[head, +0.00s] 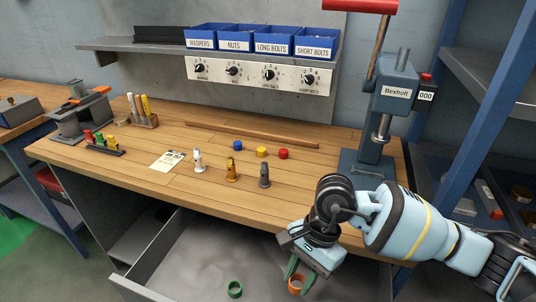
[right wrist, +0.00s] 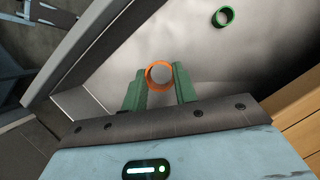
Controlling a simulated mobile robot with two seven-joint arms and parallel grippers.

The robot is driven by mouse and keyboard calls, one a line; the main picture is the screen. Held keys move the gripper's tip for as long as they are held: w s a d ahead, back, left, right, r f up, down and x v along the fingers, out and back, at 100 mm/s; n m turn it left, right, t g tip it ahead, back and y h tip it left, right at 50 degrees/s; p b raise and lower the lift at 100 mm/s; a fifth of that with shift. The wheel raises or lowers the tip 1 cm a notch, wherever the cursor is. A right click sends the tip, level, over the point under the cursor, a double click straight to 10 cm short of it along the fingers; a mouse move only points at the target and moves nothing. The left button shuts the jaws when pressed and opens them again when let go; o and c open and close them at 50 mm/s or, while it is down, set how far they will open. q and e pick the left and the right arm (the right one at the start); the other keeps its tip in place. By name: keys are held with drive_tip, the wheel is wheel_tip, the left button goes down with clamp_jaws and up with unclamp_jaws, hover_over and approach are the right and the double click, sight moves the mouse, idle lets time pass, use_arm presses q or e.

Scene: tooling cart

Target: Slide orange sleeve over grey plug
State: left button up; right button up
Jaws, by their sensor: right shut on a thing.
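The orange sleeve (head: 297,291) is a short open ring. My right gripper (head: 294,276), with green fingers, is shut on it over the open drawer. In the right wrist view the sleeve (right wrist: 149,77) sits between the two fingertips of the right gripper (right wrist: 160,80), its hole facing the camera. The grey plug (head: 264,177) stands upright on the wooden bench, further back and left of the gripper, with nothing around it. My left gripper is not in view.
A green sleeve (head: 235,291) lies in the drawer (head: 185,255). Blue, yellow and red caps (head: 283,153) lie behind. A blue press (head: 393,95) stands at the right.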

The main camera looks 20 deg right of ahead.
drive_tip(key=s+d+r+n+g+h, duration=0.2)
drive_tip(key=d+r+n+h, duration=0.2)
drive_tip(key=n, duration=0.8)
drive_tip(key=shift+d+r, duration=0.75)
drive_tip(key=shift+d, duration=0.3)
